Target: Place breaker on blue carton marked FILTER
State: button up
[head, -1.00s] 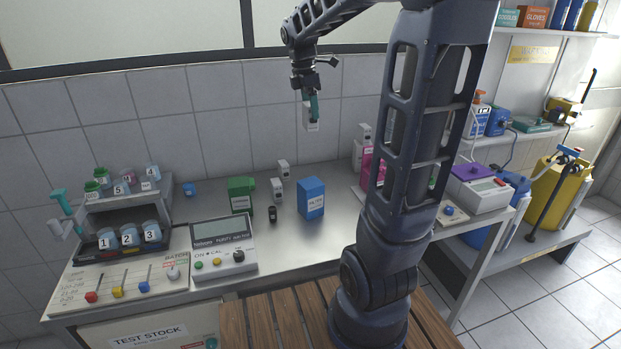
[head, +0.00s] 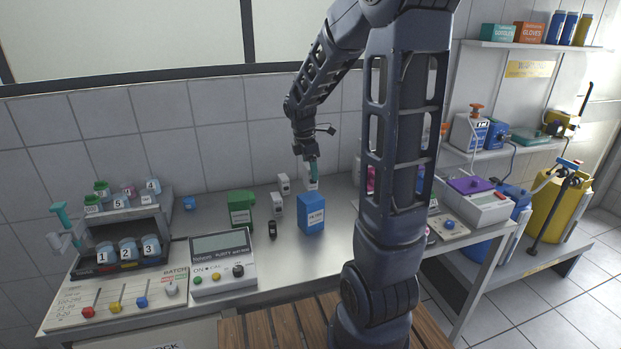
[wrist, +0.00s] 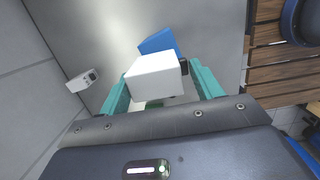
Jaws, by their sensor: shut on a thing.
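The blue carton marked FILTER (head: 311,213) stands upright on the metal bench. It also shows in the wrist view (wrist: 157,42), partly hidden behind the held breaker. My gripper (head: 314,170) is low over the bench, behind and above the carton in the head view. Its teal fingers are shut on a white breaker (wrist: 154,76), which shows between them in the wrist view. In the head view the breaker (head: 310,184) is just above the carton's far edge in the picture. I cannot tell whether it touches anything.
Two white breakers (head: 284,184) (head: 277,205) and a small black part (head: 272,229) stand left of the carton. A green carton (head: 241,208) is farther left. My arm hides part of the bench's right side.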

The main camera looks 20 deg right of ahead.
jog(key=shift+f, duration=1.9)
jog(key=shift+f, duration=0.15)
jog(key=o, duration=1)
jog(key=shift+o, duration=0.2)
